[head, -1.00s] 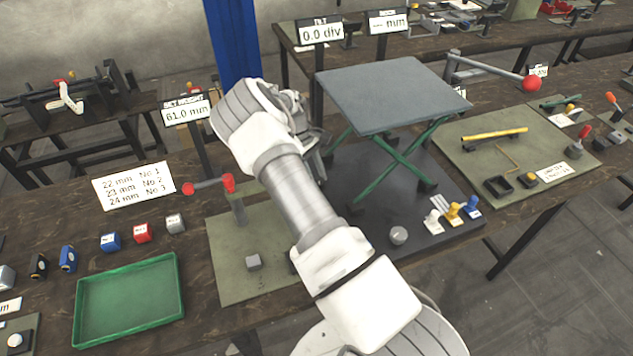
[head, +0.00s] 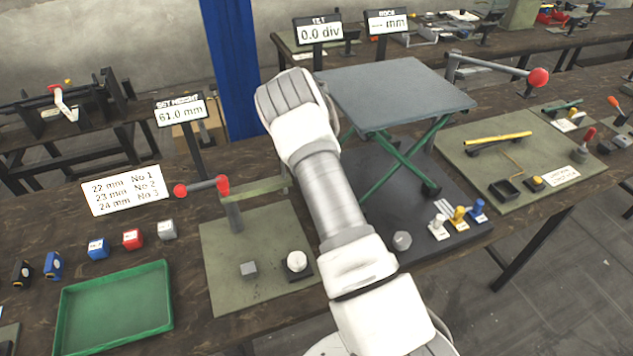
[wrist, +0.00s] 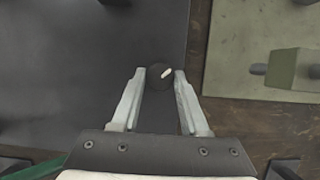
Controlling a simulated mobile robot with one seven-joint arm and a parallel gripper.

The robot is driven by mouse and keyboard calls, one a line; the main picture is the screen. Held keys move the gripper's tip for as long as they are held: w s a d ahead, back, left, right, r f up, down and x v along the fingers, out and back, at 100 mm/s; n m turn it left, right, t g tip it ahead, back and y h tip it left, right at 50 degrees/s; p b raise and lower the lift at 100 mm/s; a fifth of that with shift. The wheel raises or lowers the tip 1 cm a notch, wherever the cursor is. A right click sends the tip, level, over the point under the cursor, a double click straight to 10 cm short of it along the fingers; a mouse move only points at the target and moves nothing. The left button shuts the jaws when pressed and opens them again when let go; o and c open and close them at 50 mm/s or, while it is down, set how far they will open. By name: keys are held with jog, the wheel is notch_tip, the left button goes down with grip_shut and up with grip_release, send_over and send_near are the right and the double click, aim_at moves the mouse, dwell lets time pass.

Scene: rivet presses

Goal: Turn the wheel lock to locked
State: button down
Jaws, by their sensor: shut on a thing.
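A small round dark knob with a white pointer mark (wrist: 159,76), which I take to be the wheel lock, shows in the wrist view. Its mark slants up to the right. My gripper (wrist: 160,82) has one pale finger on each side of the knob and is shut on it. The knob sits by the edge of a dark base plate (wrist: 80,60). In the head view my own arm hides the knob and my fingers. No lettering for locked or unlocked is readable beside it.
The lift's grey top plate (head: 395,90) stands on crossed green legs (head: 395,165), right of my arm. A post with a red-ended lever (head: 205,187) stands on the green mat (head: 225,285) to the left. A green tray (head: 115,310) lies further left.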

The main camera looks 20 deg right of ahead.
dwell(0.3)
jog(key=shift+c, duration=2.1)
grip_release()
